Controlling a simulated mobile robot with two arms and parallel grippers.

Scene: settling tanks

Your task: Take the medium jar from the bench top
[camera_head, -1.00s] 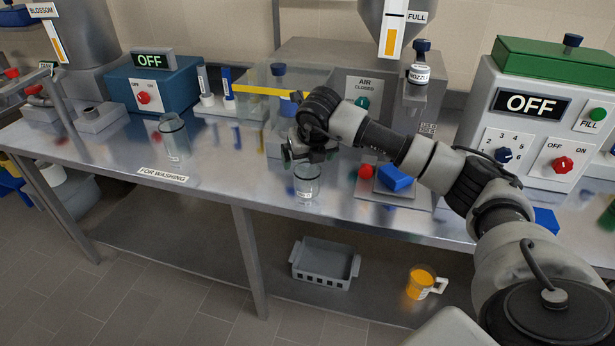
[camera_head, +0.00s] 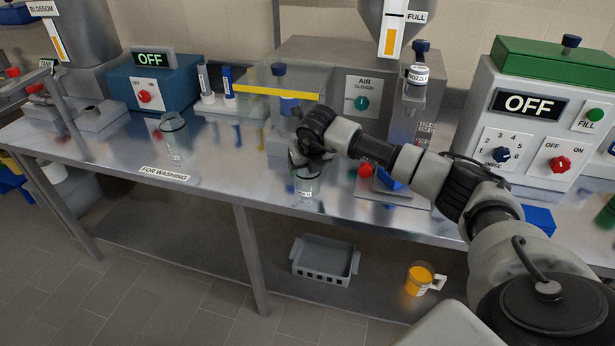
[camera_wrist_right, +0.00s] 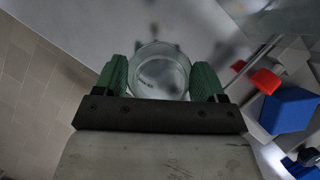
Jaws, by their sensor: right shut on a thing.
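A clear glass jar with a small label (camera_head: 308,184) stands upright on the steel bench top (camera_head: 235,205), near its front edge. My right gripper (camera_head: 304,158) is at the jar's upper part and hides its rim in the head view. In the right wrist view the round glass jar (camera_wrist_right: 161,72) sits between the two green finger pads of my right gripper (camera_wrist_right: 163,80), which is shut on it. Another clear jar (camera_head: 174,138) stands on the bench to the left, behind the "FOR WASHING" label. My left gripper is not in view.
A plate with a red knob (camera_head: 365,170) and a blue block (camera_head: 389,180) lies just right of the held jar. Machines line the back of the bench. A grey crate (camera_head: 325,262) and an orange jug (camera_head: 421,277) are on the lower shelf.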

